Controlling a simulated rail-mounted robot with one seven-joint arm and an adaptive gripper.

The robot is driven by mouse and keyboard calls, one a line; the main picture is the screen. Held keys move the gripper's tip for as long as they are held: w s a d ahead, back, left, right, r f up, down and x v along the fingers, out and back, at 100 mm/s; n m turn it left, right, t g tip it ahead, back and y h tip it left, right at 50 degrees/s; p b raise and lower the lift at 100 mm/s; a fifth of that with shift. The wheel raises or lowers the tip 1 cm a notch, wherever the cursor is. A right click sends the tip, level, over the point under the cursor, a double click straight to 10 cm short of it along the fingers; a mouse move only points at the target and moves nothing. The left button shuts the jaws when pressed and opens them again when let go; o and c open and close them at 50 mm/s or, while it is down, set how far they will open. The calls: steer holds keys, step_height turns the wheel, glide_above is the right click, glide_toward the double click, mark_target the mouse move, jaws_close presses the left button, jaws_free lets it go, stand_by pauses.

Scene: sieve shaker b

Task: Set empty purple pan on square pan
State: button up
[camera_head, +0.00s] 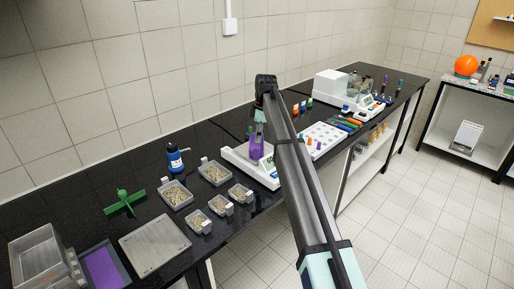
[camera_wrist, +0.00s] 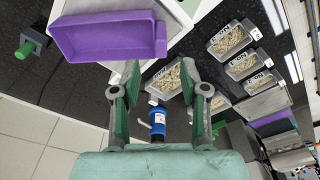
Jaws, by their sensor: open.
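The purple pan (camera_head: 257,147) is at the white balance (camera_head: 236,160) in the middle of the counter in the head view. In the wrist view the purple pan (camera_wrist: 107,37) is at the upper left, with its inside empty and the balance's pale body around its far side. It appears to rest on the balance; the square pan under it is mostly hidden. My gripper (camera_head: 260,115) is above the purple pan in the head view. In the wrist view my gripper (camera_wrist: 160,74) has its fingers spread with nothing between them, just beyond the pan's edge.
Several clear trays of grain (camera_head: 176,194) and a blue-labelled bottle (camera_head: 175,158) stand left of the balance. A grey plate (camera_head: 155,245), a green stand (camera_head: 124,202) and a purple-bottomed tray (camera_head: 103,268) lie farther left. A white rack (camera_head: 322,139) is to the right.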

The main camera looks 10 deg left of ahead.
steer(key=r, duration=0.3)
steer(key=r+b, duration=0.1)
steer(key=r, duration=0.1)
steer(key=shift+d, duration=0.3)
